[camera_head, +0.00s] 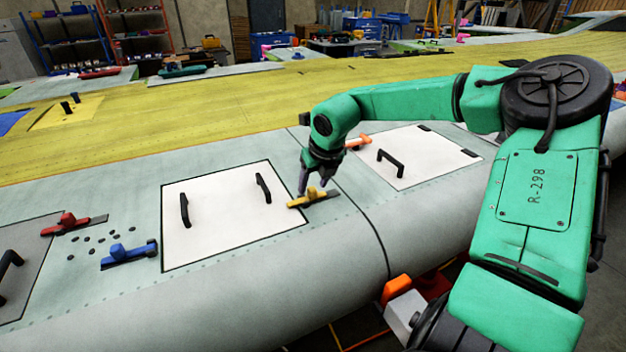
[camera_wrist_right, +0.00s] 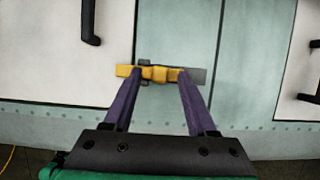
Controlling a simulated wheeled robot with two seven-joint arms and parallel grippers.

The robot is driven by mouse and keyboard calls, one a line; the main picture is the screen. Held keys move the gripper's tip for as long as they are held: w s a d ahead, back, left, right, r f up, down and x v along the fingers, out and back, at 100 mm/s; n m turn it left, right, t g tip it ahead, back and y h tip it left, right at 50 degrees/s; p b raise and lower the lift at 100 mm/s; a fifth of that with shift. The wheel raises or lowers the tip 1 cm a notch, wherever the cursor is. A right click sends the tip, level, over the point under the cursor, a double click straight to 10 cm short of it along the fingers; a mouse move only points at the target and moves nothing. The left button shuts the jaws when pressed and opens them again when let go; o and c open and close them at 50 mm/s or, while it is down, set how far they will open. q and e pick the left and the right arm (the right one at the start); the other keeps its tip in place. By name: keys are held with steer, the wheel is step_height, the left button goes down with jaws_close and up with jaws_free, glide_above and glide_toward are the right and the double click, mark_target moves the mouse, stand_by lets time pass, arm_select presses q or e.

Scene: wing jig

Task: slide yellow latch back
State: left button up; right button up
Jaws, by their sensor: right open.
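The yellow latch (camera_head: 312,197) sits at the right edge of a white panel (camera_head: 222,230) on the grey-green wing surface. Its yellow end lies over the panel edge and its grey end lies on the wing skin. In the right wrist view the latch (camera_wrist_right: 155,73) lies across the picture between the fingertips. My right gripper (camera_head: 314,186) is open right at the latch, with its two purple fingers (camera_wrist_right: 154,82) reaching to it; whether they touch it I cannot tell. My left gripper does not show.
The white panel has two black handles (camera_head: 264,188). A blue latch (camera_head: 128,255) and a red latch (camera_head: 68,222) lie to the left. An orange latch (camera_head: 358,142) sits beside another white panel (camera_head: 420,155) behind my right gripper. Shelves and benches stand far back.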

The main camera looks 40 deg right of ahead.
steer(key=shift+w+d+f, duration=0.1)
steer(key=shift+w+f, duration=0.1)
steer(key=shift+f, duration=0.4)
jaws_close()
steer(key=shift+r, duration=0.1)
stand_by(0.9)
